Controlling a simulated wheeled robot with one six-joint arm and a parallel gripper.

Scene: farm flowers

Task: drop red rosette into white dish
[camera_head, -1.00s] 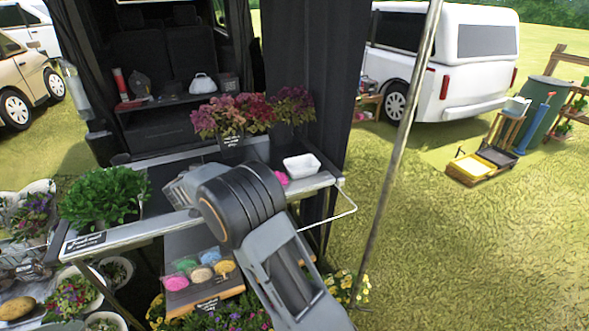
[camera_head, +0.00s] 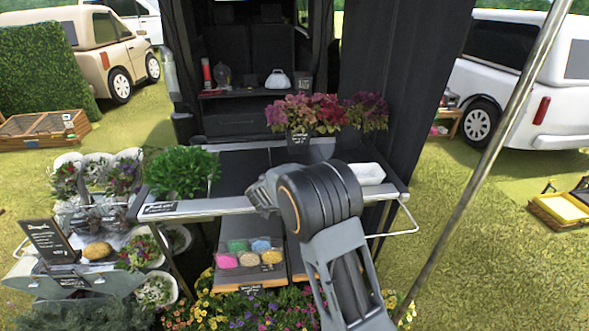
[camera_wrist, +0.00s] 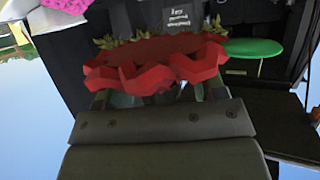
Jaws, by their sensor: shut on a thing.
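The red rosette (camera_wrist: 155,60) fills the middle of the wrist view, with ragged red petals. My gripper (camera_wrist: 150,92) is shut on it; the fingers are partly hidden under the petals. In the head view my gripper (camera_head: 262,190) points left above the front rail of the table, and the rosette cannot be made out there. The white dish (camera_head: 368,173) stands at the right end of the table, right of my wrist and partly behind it. A white edge (camera_wrist: 12,35) shows at the wrist view's upper left; I cannot tell whether it is the dish.
Potted red and purple plants (camera_head: 318,112) stand behind the dish. A leafy green plant (camera_head: 183,172) is at the table's left end. A slanted pole (camera_head: 480,165) rises at right. A pink thing (camera_wrist: 68,5) and a green disc (camera_wrist: 253,47) show in the wrist view.

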